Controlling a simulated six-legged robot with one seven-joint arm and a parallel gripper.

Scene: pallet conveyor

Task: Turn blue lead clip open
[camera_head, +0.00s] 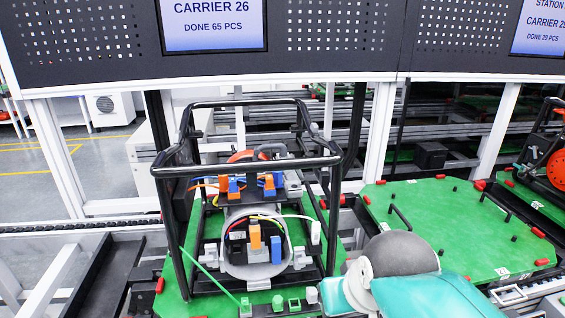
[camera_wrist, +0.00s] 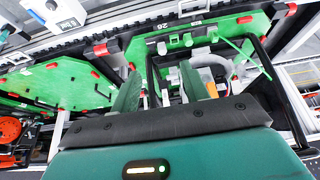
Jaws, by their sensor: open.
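A motor-like unit with an open round housing (camera_head: 258,262) sits inside a black tube frame (camera_head: 330,160) on a green pallet (camera_head: 175,285). In the head view, a blue part (camera_head: 276,249) stands at the right in the housing, beside an orange part (camera_head: 255,237). Higher up, two blue-and-orange clips (camera_head: 233,188) (camera_head: 269,182) sit side by side with wires running to them. I cannot tell which blue part is the lead clip. My gripper (camera_wrist: 162,90) is open in the wrist view, its fingers pointing towards the unit. The blue parts are not clear there.
The tube frame's bars surround the unit. A second green pallet (camera_head: 455,230) lies to the right, with handles and red corner pieces. Small green holders (camera_head: 278,303) stand at the pallet's front edge. A thin green strip (camera_head: 212,275) crosses the left side. A display panel (camera_head: 211,25) hangs above.

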